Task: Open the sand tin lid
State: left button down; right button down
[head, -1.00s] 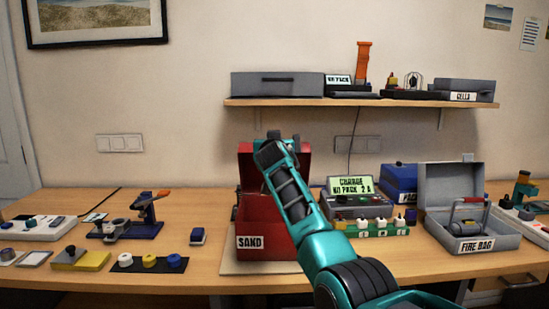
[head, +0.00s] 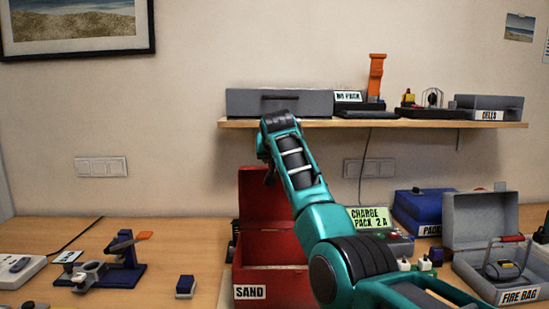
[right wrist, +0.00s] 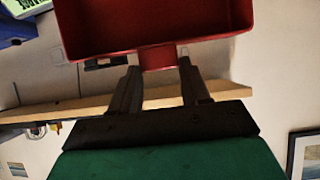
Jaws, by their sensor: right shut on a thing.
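The red sand tin (head: 245,278) stands on the table with a "SAND" label on its front. Its red lid (head: 254,205) stands raised at the back of the tin, and part of the tin's inside shows. My right gripper (head: 269,178) is at the top of the lid; my right arm covers the tin's right part in the head view. In the right wrist view, the fingers of my right gripper (right wrist: 157,78) are shut on a red tab (right wrist: 158,57) at the lid's edge. My left gripper is not in view.
A wooden shelf (head: 400,124) with a grey case (head: 245,103) runs along the wall behind my right wrist. A charger display (head: 369,218) and an open grey fire bag box (head: 468,272) stand to the right. A blue stand (head: 124,275) is to the left.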

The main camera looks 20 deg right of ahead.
jog(key=shift+w+r, duration=0.1)
jog(key=shift+r, duration=0.05)
dwell(0.3)
jog(key=c, duration=0.7)
grip_release()
jog(key=shift+c, duration=0.2)
jog(key=shift+o, duration=1.1)
jog(key=b+v, duration=0.2)
jog(key=v, duration=1.1)
